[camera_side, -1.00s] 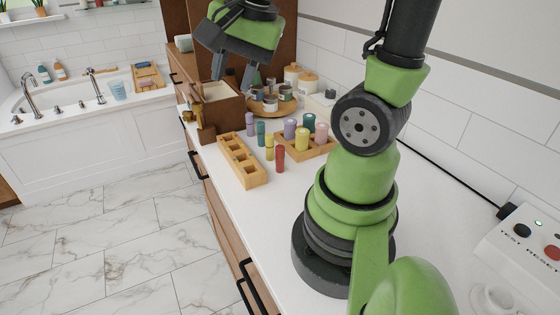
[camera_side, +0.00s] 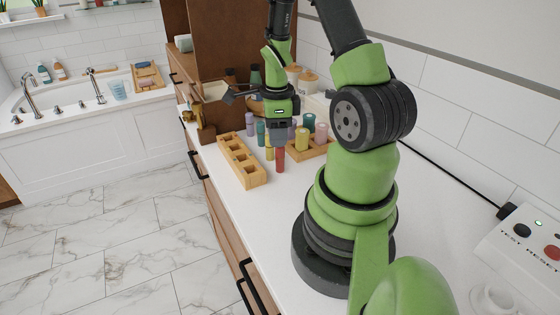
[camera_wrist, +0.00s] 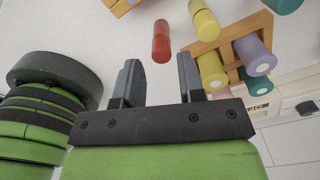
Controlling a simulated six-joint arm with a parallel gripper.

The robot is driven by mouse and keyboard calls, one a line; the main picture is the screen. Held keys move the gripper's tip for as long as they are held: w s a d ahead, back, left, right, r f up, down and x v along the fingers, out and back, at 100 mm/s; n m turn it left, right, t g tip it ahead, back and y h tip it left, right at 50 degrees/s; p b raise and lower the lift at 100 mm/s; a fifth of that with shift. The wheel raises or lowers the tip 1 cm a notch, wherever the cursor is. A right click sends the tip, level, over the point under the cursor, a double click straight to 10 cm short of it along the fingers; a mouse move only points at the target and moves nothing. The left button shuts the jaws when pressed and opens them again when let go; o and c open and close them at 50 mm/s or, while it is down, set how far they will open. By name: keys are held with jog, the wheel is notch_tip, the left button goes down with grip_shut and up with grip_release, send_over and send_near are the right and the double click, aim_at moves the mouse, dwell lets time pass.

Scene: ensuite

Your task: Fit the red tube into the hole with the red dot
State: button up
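The red tube (camera_side: 280,161) stands upright on the white counter, right of the wooden rack (camera_side: 251,176), which has a row of square holes. I cannot make out a red dot on the rack. My gripper (camera_side: 278,142) points down just above the red tube or at its top; the side view does not show which. In the wrist view the fingers of my gripper (camera_wrist: 158,72) are spread apart with nothing between them. The red tube (camera_wrist: 161,42) lies beyond the fingertips, between the two finger lines. A corner of the rack (camera_wrist: 121,7) shows at the top.
A wooden tray (camera_side: 316,151) right of the red tube holds thicker yellow, pink, green and purple tubes. Thin yellow (camera_side: 269,150), green (camera_side: 261,133) and purple (camera_side: 249,124) tubes stand beside the rack. A wooden box (camera_side: 222,123) stands behind. The counter in front is clear.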

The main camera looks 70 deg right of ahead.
aim_at(280, 150)
jog(key=f, duration=0.5)
jog(key=shift+s+d+f, duration=0.1)
jog(key=shift+s+d, duration=0.05)
jog(key=shift+s, duration=0.1)
grip_shut()
